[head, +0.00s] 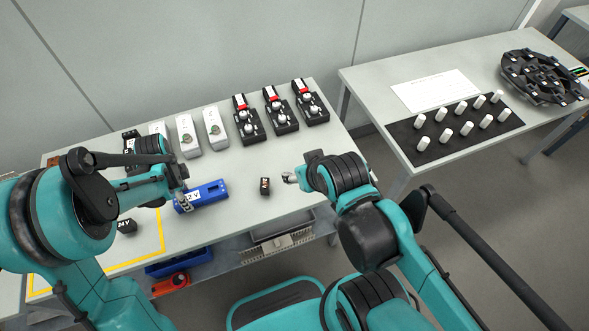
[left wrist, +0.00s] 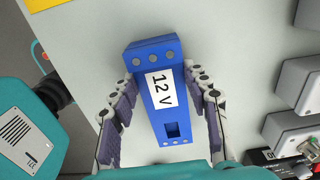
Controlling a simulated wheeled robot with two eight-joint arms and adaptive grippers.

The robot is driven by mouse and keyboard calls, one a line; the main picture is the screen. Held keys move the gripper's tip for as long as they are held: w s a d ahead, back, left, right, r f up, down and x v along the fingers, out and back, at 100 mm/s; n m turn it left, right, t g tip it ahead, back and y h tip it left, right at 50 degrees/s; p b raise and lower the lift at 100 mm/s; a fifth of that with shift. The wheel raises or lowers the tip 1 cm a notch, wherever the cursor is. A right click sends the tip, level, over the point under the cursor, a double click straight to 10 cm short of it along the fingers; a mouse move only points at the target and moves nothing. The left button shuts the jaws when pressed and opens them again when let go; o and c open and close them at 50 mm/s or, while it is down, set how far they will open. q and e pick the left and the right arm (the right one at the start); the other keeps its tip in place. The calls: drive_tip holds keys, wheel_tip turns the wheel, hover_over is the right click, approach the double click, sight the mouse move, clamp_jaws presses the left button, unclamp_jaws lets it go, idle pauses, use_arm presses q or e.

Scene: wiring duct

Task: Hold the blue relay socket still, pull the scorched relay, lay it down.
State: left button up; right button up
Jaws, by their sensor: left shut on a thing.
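The blue relay socket (head: 212,192) lies on the table at centre, with a white "12 V" label. In the left wrist view the socket (left wrist: 153,62) shows a dark, empty-looking square opening near one end. My left gripper (head: 183,201) is shut on the socket, its fingers along both long sides. A small black relay (head: 264,187) with an orange-and-white mark stands on the table right of the socket, apart from it. My right gripper (head: 290,178) is just right of that relay, seemingly not touching it; its jaw opening is too small to judge.
Black switch units (head: 281,117) with red-and-white tops and grey-white boxes (head: 188,136) line the back. A black "24V" block (head: 127,226) lies near yellow tape (head: 133,261). Blue and red bins (head: 171,282) sit below the front edge. A second table (head: 374,79) stands right.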

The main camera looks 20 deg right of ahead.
use_arm(q)
drive_tip(key=o, duration=1.4)
wheel_tip(320, 180, up, 12)
drive_tip(key=f, duration=0.1)
drive_tip(key=s+a+r+n+t, duration=0.2)
drive_tip(key=s+r+n+t, duration=0.1)
drive_tip(key=s+n, duration=0.5)
drive_tip(key=s+a+r+n+t, duration=0.1)
drive_tip(key=s+r+n+t, duration=0.3)
drive_tip(key=s+n, duration=0.3)
drive_tip(key=n, duration=0.3)
drive_tip(key=shift+s+a+r, duration=0.35)
